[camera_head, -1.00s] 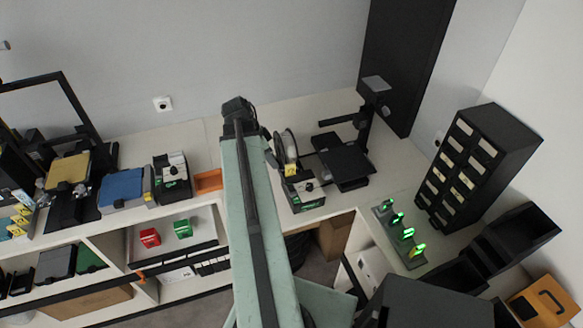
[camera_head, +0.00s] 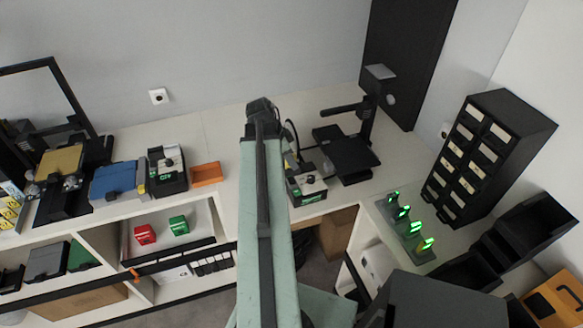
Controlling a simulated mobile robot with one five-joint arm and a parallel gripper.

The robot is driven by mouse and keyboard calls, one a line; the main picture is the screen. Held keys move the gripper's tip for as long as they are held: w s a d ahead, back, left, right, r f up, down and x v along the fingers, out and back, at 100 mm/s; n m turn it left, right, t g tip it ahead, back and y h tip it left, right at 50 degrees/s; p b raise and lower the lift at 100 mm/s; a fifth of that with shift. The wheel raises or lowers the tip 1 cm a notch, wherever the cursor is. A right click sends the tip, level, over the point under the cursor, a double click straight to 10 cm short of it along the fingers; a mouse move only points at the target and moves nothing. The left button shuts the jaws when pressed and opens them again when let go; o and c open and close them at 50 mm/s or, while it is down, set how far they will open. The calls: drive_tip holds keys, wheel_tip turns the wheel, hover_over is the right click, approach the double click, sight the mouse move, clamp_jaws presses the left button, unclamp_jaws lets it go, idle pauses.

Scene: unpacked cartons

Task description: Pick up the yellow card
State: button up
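The clearest flat yellow piece is a mustard-yellow plate or card (camera_head: 60,161) on a black device at the left of the worktop. Smaller yellow pieces (camera_head: 10,213) show at the left picture edge. I cannot tell which of these is the yellow card. My green arm (camera_head: 263,220) reaches up through the middle of the view to a dark end joint, well to the right of the yellow plate. My gripper's fingers do not show; the arm hides what is behind it.
A blue-topped device (camera_head: 115,180), an orange tray (camera_head: 207,174) and a small black box device (camera_head: 306,185) stand on the worktop. A black stand (camera_head: 346,155) and a drawer cabinet (camera_head: 488,155) are at the right. Green-lit holders (camera_head: 410,232) stand below the cabinet.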

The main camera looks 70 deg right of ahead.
clamp_jaws()
wheel_tip(320, 180, up, 10)
drive_tip(key=p, duration=1)
drive_tip(key=shift+r+p, duration=0.15)
drive_tip(key=shift+p, duration=0.15)
drive_tip(key=shift+f, duration=0.2)
